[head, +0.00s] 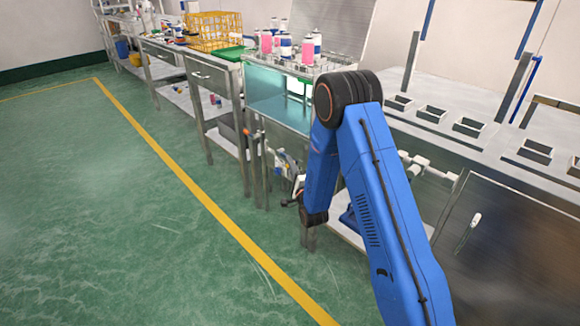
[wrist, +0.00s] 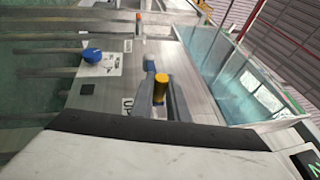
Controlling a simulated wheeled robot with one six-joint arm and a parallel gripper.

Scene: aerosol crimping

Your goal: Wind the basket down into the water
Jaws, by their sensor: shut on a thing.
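The wire basket (head: 318,66) holds several pink-and-white and blue-and-white cans and sits at the top of the water tank (head: 278,100). The tank has glass sides and teal water; it also shows at the right of the wrist view (wrist: 238,82). My gripper (wrist: 161,98) is shut on a yellow crank knob (wrist: 161,84), in front of the tank's grey metal panel (wrist: 120,85). In the head view my gripper (head: 298,188) is small beside the tank's front, and its fingers are hard to make out. The basket cannot be made out in the wrist view.
A blue knob (wrist: 92,55) and an orange-tipped lever (wrist: 139,18) stick out of the panel. A yellow wire crate (head: 213,30) stands on the bench at the back. A steel bench (head: 470,110) with square holders is to the right. The green floor at left is clear.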

